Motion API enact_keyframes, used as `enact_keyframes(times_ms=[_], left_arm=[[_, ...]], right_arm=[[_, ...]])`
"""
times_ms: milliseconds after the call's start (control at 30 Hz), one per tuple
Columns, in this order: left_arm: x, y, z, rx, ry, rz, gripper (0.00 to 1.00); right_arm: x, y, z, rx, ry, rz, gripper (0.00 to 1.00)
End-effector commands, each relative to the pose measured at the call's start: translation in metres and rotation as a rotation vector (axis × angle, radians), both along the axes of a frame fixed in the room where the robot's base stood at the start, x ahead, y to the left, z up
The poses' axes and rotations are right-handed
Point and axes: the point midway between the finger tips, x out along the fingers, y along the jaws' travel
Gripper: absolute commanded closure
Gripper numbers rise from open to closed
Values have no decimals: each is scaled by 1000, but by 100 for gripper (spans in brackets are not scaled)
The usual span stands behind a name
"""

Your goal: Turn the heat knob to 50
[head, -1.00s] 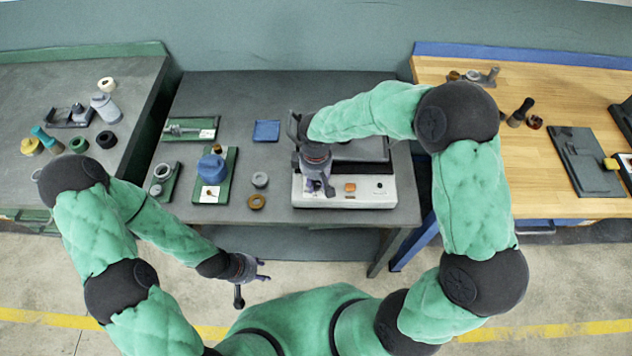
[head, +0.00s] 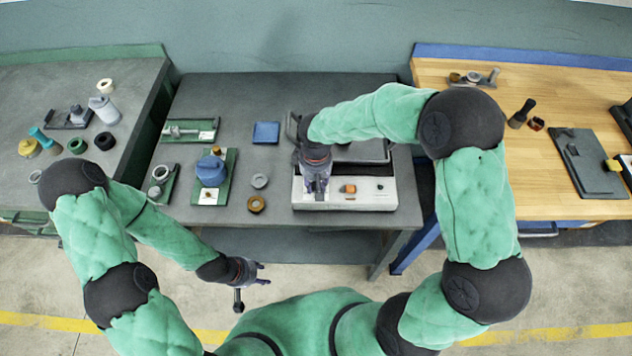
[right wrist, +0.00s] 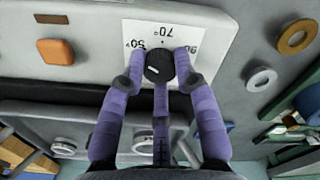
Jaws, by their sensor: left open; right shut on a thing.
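The heat knob (right wrist: 158,66) is black and round with a short white mark on its lower left side in the right wrist view. It sits on a white dial plate (right wrist: 178,36) printed with 50°, 70° and what looks like 90°. My right gripper (right wrist: 160,80) is shut on the knob, its purple fingers around it. In the head view my right gripper (head: 317,186) covers the knob at the left of the white machine's front panel (head: 375,202). My left gripper (head: 255,281) is open and empty, low in front of the table.
An orange button (head: 349,189) is on the panel right of my right gripper. Left of the machine lie a grey ring (head: 259,181), a brown ring (head: 256,204), a blue tray (head: 266,132) and green boards with parts. Side tables stand left and right.

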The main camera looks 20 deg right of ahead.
Motion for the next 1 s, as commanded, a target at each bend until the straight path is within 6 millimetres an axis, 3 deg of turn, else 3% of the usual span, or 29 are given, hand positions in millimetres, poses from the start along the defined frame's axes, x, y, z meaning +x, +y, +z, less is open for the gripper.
enact_keyframes(times_ms=[33, 67, 133, 567, 667, 1000], left_arm=[[0, 0, 0, 0, 0, 0, 56], [0, 0, 0, 0, 0, 0, 56], [0, 0, 0, 0, 0, 0, 56], [0, 0, 0, 0, 0, 0, 56], [0, 0, 0, 0, 0, 0, 56], [0, 0, 0, 0, 0, 0, 56]], right_arm=[[0, 1, 0, 2, -1, 1, 100], [0, 1, 0, 2, -1, 1, 66], [0, 1, 0, 2, -1, 1, 47], [1, 0, 5, 0, -2, 1, 45], [1, 0, 16, 0, -4, 2, 45], [1, 1, 82, 1, -5, 1, 45]])
